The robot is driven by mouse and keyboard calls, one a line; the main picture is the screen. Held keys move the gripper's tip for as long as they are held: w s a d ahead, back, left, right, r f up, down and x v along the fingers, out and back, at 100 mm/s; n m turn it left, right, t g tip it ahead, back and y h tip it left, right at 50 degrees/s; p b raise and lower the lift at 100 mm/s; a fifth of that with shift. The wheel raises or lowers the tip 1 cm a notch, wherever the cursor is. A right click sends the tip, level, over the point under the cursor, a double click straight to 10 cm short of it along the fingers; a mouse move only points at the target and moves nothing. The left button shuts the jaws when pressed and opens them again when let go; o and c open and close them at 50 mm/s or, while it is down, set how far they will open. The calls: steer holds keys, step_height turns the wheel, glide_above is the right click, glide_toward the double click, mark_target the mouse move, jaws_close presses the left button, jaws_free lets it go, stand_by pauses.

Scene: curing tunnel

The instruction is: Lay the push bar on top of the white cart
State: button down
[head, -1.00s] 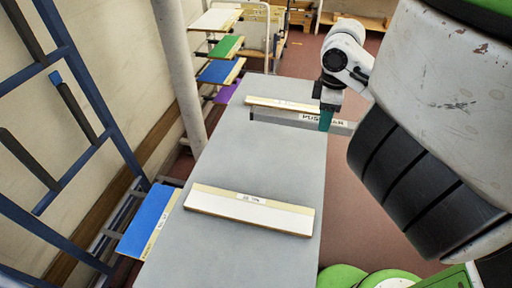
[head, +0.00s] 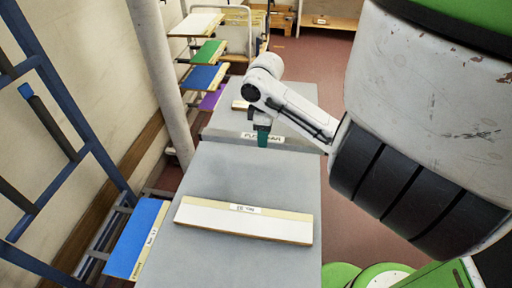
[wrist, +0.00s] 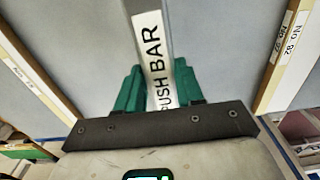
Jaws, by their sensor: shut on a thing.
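The push bar (head: 225,134) is a long grey bar with a white label reading PUSH BAR. My gripper (head: 262,138) has its teal fingers shut on the bar near its label. In the wrist view the bar (wrist: 152,55) runs away from me between the two teal fingers of my gripper (wrist: 158,90). The bar lies crosswise over the grey table; its height above the top is hard to tell. A white-topped stand (head: 195,24), which seems to be the white cart, is at the back left, far beyond the gripper.
The long grey table (head: 215,180) bears a near labelled white board (head: 220,217) and a far board (head: 239,105), partly hidden by my arm. Green (head: 208,52), blue (head: 203,77) and purple (head: 212,99) tops line the left. A pale post (head: 160,80) and blue rack (head: 75,105) stand left.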

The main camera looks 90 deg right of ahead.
mark_target(256, 145)
steer(key=shift+w+d+f, duration=0.15)
steer(key=shift+w+f, duration=0.65)
steer(key=shift+f, duration=0.15)
steer(key=f, duration=0.3)
steer(key=shift+w+p, duration=0.3)
steer(key=shift+w, duration=0.05)
steer(key=shift+f, duration=0.45)
steer(key=shift+f, duration=0.2)
steer(key=c, duration=0.7)
jaws_free()
step_height(256, 145, up, 12)
steer(key=shift+r+p, duration=0.2)
steer(key=shift+p, duration=0.4)
